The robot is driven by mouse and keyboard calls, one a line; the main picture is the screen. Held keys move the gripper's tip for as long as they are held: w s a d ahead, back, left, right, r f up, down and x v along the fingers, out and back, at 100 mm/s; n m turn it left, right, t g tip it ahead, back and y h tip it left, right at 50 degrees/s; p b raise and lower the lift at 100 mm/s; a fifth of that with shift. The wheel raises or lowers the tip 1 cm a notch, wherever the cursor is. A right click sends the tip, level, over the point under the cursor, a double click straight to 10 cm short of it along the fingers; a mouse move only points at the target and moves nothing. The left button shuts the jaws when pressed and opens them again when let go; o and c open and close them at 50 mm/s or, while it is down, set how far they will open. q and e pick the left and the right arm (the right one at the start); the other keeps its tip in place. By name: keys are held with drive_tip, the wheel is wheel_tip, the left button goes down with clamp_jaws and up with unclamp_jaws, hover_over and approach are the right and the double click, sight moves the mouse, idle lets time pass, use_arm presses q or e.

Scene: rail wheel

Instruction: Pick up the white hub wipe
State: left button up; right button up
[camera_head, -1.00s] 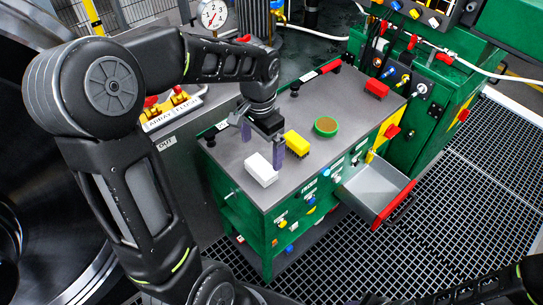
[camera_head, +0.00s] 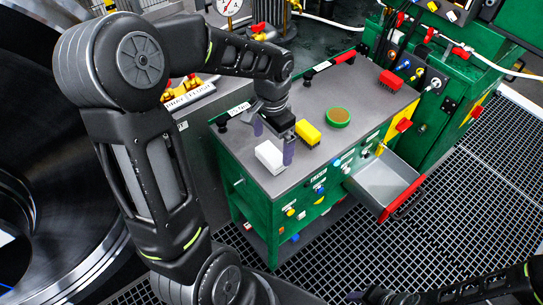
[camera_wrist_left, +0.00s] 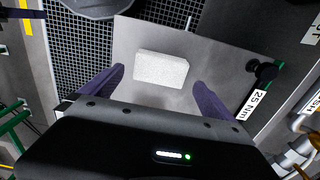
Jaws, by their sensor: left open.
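The white hub wipe (camera_head: 269,157) is a white block lying on the grey top of the green cabinet (camera_head: 290,181), near its front left corner. In the left wrist view the white hub wipe (camera_wrist_left: 161,69) lies ahead of the fingertips, between their lines. My left gripper (camera_head: 273,138) is open and empty above the cabinet top, just behind the wipe. Its two purple fingers (camera_wrist_left: 159,88) stand apart in the left wrist view, with nothing between them. My right gripper is not clearly seen; only dark parts of my right arm show at the bottom right.
A yellow block (camera_head: 308,133) lies close to the left gripper's right side. A green round dish (camera_head: 338,117) and a red block (camera_head: 390,80) sit farther right. A grey drawer (camera_head: 378,184) with a red handle stands open at the cabinet's front.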

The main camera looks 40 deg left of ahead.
sight(272, 154)
use_arm(q)
wheel_tip(272, 154, down, 5)
drive_tip(key=shift+s+r+p, duration=0.1)
drive_tip(key=shift+s+p, duration=0.05)
drive_tip(key=shift+p, duration=0.15)
drive_tip(key=shift+c, duration=0.2)
drive_tip(key=c, duration=1.3)
drive_tip(key=shift+o, duration=0.2)
wheel_tip(272, 154, up, 10)
drive_tip(key=shift+r+b, duration=0.1)
drive_tip(key=shift+b, duration=0.2)
